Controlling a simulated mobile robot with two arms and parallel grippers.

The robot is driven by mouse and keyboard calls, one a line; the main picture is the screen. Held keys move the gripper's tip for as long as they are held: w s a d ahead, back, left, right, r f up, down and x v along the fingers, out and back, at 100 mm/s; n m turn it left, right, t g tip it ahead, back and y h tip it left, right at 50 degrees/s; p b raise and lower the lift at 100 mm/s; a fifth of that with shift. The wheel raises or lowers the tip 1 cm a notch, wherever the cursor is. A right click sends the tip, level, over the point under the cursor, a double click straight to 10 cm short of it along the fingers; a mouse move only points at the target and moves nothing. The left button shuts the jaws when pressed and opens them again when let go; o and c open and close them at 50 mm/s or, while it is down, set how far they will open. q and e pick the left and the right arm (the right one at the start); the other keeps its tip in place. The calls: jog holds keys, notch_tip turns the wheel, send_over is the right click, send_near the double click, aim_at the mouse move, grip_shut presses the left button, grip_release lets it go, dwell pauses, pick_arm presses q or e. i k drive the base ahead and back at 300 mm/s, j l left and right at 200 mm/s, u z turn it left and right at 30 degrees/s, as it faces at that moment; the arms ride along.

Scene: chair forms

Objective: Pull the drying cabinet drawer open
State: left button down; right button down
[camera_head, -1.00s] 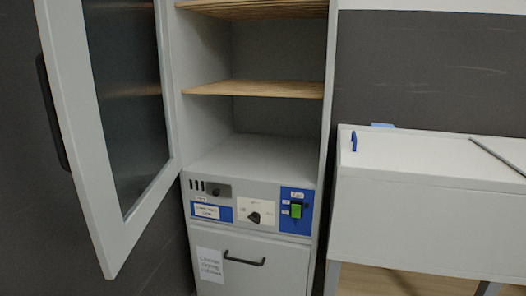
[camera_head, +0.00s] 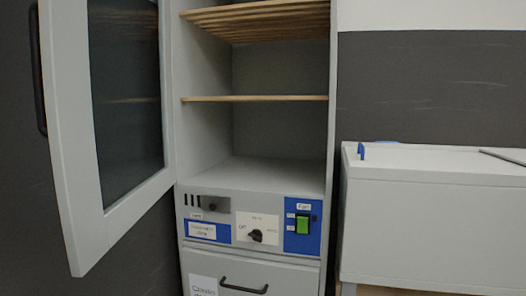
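The drying cabinet (camera_head: 328,120) stands in the middle of the view. Its drawer (camera_head: 290,276) is at the bottom, below the control panel, and its front looks flush with the cabinet. A black bar handle (camera_head: 243,288) runs across the drawer front, close to the bottom edge of the picture. A white paper label (camera_head: 203,285) is on the drawer left of the handle, partly cut off. The lower part of the drawer is out of view. Neither of my grippers is in view.
The glazed cabinet door (camera_head: 85,215) is swung open to the left. The control panel (camera_head: 208,216) has a black knob and a green switch. Wooden shelves (camera_head: 255,98) sit inside above. A light grey box-like unit (camera_head: 430,230) stands close on the right.

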aim_at(205, 272)
jog(key=i+l+z, duration=0.35)
jog(key=i+l, duration=0.4)
jog(key=i, duration=0.1)
